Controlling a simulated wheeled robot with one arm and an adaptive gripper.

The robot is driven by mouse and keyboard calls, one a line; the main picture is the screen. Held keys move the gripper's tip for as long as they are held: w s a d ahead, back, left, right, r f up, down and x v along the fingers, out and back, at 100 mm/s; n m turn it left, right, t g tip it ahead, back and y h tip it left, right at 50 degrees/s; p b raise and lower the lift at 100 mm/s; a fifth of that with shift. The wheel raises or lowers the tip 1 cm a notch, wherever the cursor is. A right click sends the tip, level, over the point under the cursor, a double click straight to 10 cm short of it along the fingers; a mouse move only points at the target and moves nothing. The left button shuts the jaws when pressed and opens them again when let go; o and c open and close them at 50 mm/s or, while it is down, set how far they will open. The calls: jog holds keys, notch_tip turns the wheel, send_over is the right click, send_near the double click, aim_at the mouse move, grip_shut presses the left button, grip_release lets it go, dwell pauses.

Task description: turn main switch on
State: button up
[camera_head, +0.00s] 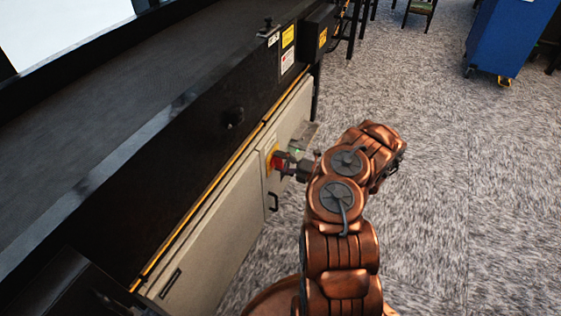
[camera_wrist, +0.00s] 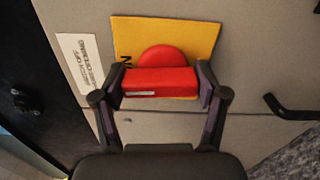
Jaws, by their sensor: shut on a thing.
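The main switch is a red rotary handle (camera_wrist: 160,82) on a yellow plate (camera_wrist: 190,32), fixed to a beige cabinet panel. In the wrist view the handle's bar lies nearly level across the picture, and the plate is slightly tilted. My gripper (camera_wrist: 160,86) is shut on the red handle, one finger at each end of the bar. In the head view the red handle (camera_head: 278,161) shows at the cabinet, with my gripper (camera_head: 290,163) against it. Lettering on the plate is mostly hidden by the handle and a finger.
The beige cabinet (camera_head: 220,222) runs under the dark machine body (camera_head: 190,165). A black door handle (camera_wrist: 290,108) sticks out right of the switch in the wrist view. A white label (camera_wrist: 80,62) is on the left. A blue cart (camera_head: 508,38) stands far right, with open carpet between.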

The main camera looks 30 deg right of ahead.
jog(key=shift+w+m, duration=0.1)
jog(key=shift+m, duration=0.4)
jog(key=o, duration=1.2)
jog(key=shift+c, duration=0.2)
jog(key=shift+d, duration=0.1)
jog(key=v, duration=1.2)
